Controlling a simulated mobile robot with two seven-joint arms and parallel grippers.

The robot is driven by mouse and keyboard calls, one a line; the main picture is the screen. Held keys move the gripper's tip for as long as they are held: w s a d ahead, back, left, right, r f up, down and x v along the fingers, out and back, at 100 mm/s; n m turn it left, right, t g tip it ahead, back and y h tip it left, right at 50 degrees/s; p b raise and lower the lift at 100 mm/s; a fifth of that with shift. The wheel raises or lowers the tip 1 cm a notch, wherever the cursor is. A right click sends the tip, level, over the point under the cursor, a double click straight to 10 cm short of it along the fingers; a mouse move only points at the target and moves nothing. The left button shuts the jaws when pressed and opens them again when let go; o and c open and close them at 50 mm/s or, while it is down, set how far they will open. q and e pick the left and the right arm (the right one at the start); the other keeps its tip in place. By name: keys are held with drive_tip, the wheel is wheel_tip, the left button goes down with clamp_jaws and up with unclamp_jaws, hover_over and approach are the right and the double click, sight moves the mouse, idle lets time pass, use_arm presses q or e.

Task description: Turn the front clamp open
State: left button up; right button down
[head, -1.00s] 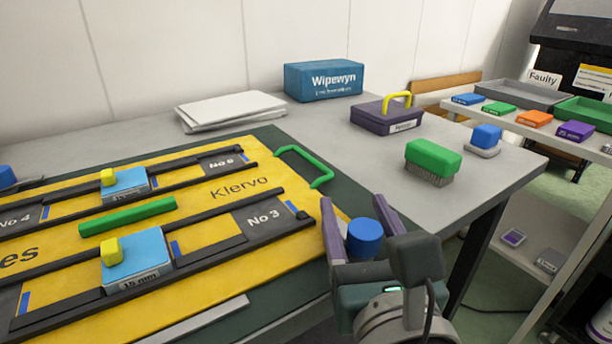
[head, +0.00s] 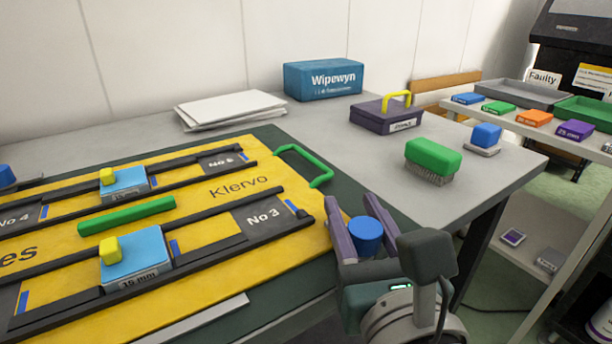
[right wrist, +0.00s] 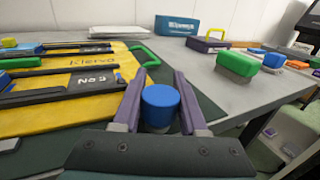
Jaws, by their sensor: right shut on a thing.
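The front clamp has a round blue knob (head: 366,236), at the front right corner of the yellow board; it also shows in the right wrist view (right wrist: 160,103). My right gripper (head: 362,220) has its two purple fingers on either side of the knob and is shut on it. The knob stands upright between the fingers. The clamp's lower part is hidden by the gripper. My left gripper is not in view.
The yellow board (head: 205,197) carries dark rails, blue blocks with yellow knobs, and green handles. A green brush (head: 432,158), a purple box (head: 386,114), a blue Wipewyn box (head: 323,79) and white sheets (head: 230,108) lie beyond. The grey table is clear between board and brush.

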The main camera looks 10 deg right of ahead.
drive_tip(key=n+y+b, duration=0.1)
drive_tip(key=y, duration=0.1)
drive_tip(key=n+y+b, duration=0.1)
drive_tip(key=n+y, duration=0.1)
drive_tip(key=shift+a+f+y, duration=0.2)
drive_tip(key=shift+a+y, duration=0.1)
drive_tip(key=shift+a, duration=0.05)
drive_tip(key=n+g+y+b, duration=0.1)
drive_tip(key=y+b, duration=0.1)
drive_tip(key=b, duration=0.1)
drive_tip(key=a+n+g+y+b, duration=0.1)
drive_tip(key=n+y+b, duration=0.1)
drive_tip(key=n+g+y+b, duration=0.1)
drive_tip(key=n+y+b, duration=0.1)
drive_tip(key=y+b, duration=0.1)
drive_tip(key=shift+s+a+f+b, duration=0.15)
drive_tip(key=shift+s+b, duration=0.15)
drive_tip(key=shift+b, duration=0.05)
drive_tip(key=n+g+y+b, duration=0.1)
drive_tip(key=b, duration=0.3)
drive_tip(key=n+g+y+b, duration=0.2)
drive_tip(key=b, duration=0.2)
drive_tip(key=n+g+y+b, duration=0.1)
drive_tip(key=g+b, duration=0.1)
drive_tip(key=b, duration=0.2)
drive_tip(key=shift+s+a+y, duration=0.4)
drive_tip(key=shift+s+r+n+g+y+b, duration=0.1)
drive_tip(key=shift+r+n+g+y+b, duration=0.2)
drive_tip(key=shift+n+g+b, duration=0.3)
